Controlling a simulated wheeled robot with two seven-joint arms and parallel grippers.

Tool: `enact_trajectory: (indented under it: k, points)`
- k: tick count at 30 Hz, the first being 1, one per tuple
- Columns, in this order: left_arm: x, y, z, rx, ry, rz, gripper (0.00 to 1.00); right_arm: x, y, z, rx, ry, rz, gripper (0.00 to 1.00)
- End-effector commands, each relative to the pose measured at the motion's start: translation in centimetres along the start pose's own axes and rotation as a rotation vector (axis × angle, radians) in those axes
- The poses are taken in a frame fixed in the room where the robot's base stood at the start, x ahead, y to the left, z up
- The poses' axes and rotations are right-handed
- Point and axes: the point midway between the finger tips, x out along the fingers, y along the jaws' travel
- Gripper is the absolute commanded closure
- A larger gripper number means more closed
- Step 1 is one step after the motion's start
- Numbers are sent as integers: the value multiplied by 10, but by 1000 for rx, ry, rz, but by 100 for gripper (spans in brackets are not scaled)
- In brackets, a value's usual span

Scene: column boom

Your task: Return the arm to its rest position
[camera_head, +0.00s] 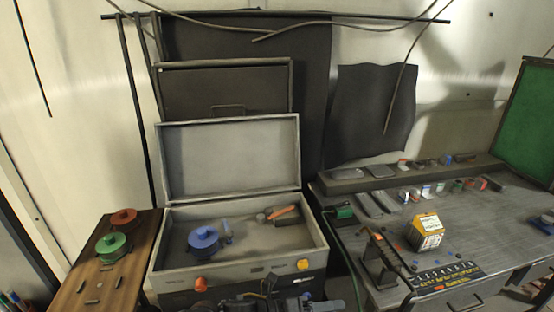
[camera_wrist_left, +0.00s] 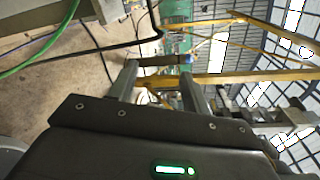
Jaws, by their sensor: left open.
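My left arm and gripper (camera_head: 272,284) show dark at the bottom middle of the head view, low in front of the open grey case (camera_head: 185,267). The fingertips are small and hard to make out there. In the left wrist view the two fingers of my left gripper (camera_wrist_left: 158,70) stand apart, with nothing held between them. A brown bar shows beyond the fingertips. My right gripper is not in view.
The case holds a blue spool (camera_head: 203,238) and an orange-handled tool (camera_head: 284,211). Red (camera_head: 124,217) and green (camera_head: 111,244) spools sit on the wooden surface at left. The workbench (camera_head: 465,240) at right carries a yellow-and-white box (camera_head: 426,231) and small parts.

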Motion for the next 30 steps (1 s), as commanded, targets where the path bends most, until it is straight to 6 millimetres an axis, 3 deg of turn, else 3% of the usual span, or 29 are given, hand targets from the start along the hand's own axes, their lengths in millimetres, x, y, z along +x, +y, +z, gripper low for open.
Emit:
enact_trajectory:
  k: [2, 5, 8, 13, 18, 24, 30]
  points:
    - [-10, 2, 3, -269, -176, 41, 52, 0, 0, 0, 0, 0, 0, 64]
    - [-44, 21, 11, -631, -414, 102, 52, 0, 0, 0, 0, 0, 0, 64]
    - [-98, 52, 6, -1012, -672, 162, 52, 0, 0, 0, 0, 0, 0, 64]
    - [-206, 106, -43, -1582, -1110, 247, 52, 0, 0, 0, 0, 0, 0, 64]
    - [-275, 125, -96, -1886, -1402, 290, 52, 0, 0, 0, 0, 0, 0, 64]
    - [-329, 128, -149, -2100, -1660, 319, 52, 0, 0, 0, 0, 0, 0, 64]
    - [-371, 121, -198, -2253, -1894, 338, 52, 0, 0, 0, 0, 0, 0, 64]
